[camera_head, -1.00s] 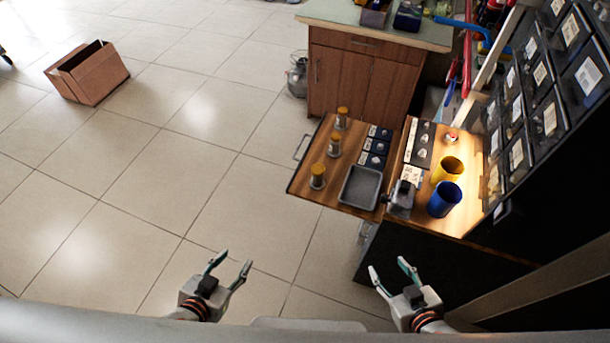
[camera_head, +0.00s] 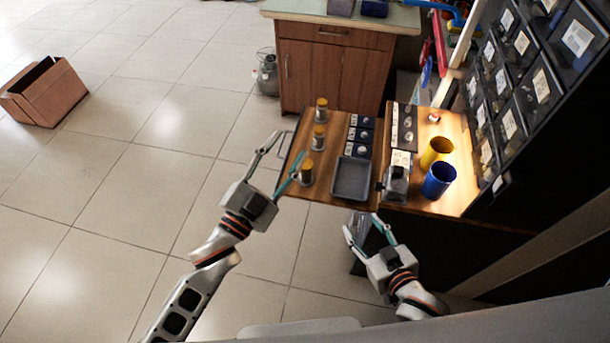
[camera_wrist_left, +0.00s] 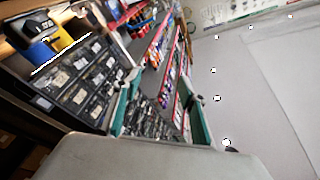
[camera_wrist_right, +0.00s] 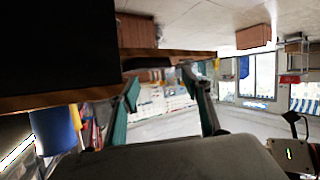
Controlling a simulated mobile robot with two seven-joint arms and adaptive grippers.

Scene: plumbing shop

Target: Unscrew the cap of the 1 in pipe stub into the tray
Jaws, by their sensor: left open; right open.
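Three pipe stubs with yellow-orange caps stand in a row along the left side of the wooden board in the head view: a far one (camera_head: 321,108), a middle one (camera_head: 318,137) and a near one (camera_head: 307,172). I cannot tell their sizes. A grey tray (camera_head: 338,190) lies to their right. My left gripper (camera_head: 278,164) is open and empty, just left of the near stub; I cannot tell if a finger touches it. My right gripper (camera_head: 361,226) is open and empty, in front of the tray, near the board's front edge. Neither wrist view shows the stubs.
Labelled dark blocks (camera_head: 360,135) lie behind the tray. A grey vise-like block (camera_head: 396,184), a blue cup (camera_head: 439,180) and a yellow cup (camera_head: 436,152) stand to the right. Dark drawer bins (camera_head: 510,80) wall off the right side. Open floor lies to the left.

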